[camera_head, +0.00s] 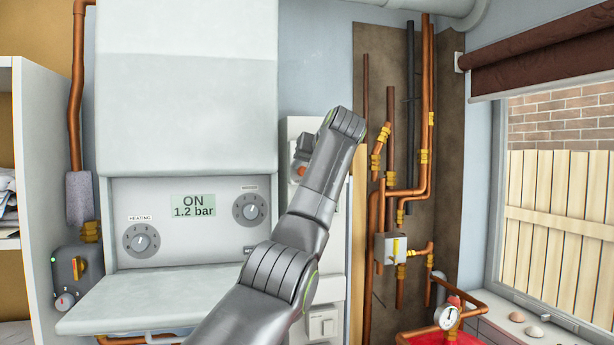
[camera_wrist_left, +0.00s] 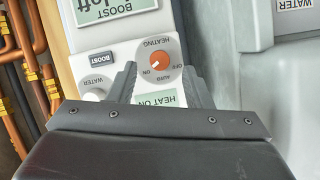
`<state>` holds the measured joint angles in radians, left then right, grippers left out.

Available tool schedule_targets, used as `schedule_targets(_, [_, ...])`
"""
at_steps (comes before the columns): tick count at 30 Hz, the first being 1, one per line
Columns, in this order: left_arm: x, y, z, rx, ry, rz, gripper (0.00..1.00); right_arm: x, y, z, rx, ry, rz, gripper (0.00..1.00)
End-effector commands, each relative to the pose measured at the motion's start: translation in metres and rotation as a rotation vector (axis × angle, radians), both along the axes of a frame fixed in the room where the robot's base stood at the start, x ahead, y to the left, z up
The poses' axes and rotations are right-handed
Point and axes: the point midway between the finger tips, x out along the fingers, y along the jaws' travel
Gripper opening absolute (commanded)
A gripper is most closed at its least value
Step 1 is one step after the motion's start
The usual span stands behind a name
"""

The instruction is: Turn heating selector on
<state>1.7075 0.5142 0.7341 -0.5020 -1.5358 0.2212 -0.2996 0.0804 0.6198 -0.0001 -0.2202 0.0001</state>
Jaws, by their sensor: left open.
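In the head view, my left gripper (camera_head: 305,152) is at the white control panel (camera_head: 328,287), and a bit of the orange knob (camera_head: 300,172) shows. My right gripper is not in view.
A boiler (camera_head: 190,110) stands left of the panel, its display (camera_head: 193,207) reading ON, 1.2 bar. Copper pipes (camera_head: 428,150) run to the right. A BOOST button (camera_wrist_left: 102,58) and WATER knob (camera_wrist_left: 95,90) lie beside the selector.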

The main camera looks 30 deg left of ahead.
Motion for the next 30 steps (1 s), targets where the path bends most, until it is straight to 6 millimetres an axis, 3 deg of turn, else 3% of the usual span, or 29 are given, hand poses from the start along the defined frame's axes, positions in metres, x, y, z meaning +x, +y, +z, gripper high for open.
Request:
schedule_targets(1, [-0.006, -0.01, -0.001, 0.001, -0.005, -0.003, 0.45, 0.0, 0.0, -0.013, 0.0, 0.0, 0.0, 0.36])
schedule_targets(6, [-0.027, -0.039, 0.014, 0.0, -0.004, -0.004, 0.45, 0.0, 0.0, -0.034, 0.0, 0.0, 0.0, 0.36])
schedule_targets(15, [-0.064, -0.088, 0.042, 0.001, -0.002, -0.003, 0.45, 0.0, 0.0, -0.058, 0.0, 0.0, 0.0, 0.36])
schedule_targets(21, [-0.075, -0.103, 0.052, 0.0, 0.001, -0.001, 0.45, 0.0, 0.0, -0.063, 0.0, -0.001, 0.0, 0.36])
schedule_targets(30, [-0.078, -0.106, 0.055, 0.0, 0.001, 0.0, 0.45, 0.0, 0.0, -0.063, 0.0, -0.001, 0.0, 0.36])
